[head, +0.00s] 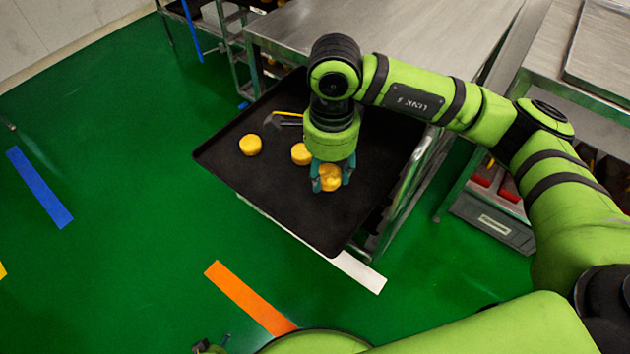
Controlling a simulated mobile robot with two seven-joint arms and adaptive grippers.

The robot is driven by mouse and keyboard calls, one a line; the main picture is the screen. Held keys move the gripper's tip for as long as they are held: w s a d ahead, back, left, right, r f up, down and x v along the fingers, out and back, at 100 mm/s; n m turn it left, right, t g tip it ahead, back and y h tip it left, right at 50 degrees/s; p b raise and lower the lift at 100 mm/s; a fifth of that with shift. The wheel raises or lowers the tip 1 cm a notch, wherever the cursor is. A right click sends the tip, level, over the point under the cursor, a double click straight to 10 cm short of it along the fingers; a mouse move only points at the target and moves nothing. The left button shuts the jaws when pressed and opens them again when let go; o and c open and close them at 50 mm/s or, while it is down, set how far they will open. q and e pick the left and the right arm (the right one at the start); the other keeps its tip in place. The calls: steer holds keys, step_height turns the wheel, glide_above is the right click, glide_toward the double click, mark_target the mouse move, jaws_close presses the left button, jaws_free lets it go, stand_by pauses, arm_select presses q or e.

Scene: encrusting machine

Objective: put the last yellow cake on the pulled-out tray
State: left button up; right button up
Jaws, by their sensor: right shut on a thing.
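The pulled-out tray (235,172) is black and flat and juts out of a metal rack below the steel table. My right gripper (331,180) points down over the front right part of the tray. Its teal fingers are shut on a yellow cake (330,171), one finger on each side. I cannot tell whether this cake touches the tray. A second yellow cake (250,145) stands on the tray at the left. A third yellow cake (301,153) stands between them, close to the gripper. A small dark part at the bottom edge may belong to my left gripper; its fingers cannot be made out.
A hammer-like tool (272,121) lies at the back of the tray, partly behind my right arm. The steel table (420,40) stands behind. A grey box (493,222) with red items is under the right-hand table.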

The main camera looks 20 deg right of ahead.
mark_target(326, 201)
steer(key=shift+f, duration=3.7)
steer(key=o, duration=1.1)
steer(key=shift+o, duration=0.2)
step_height(326, 201, up, 12)
steer(key=shift+r, duration=0.15)
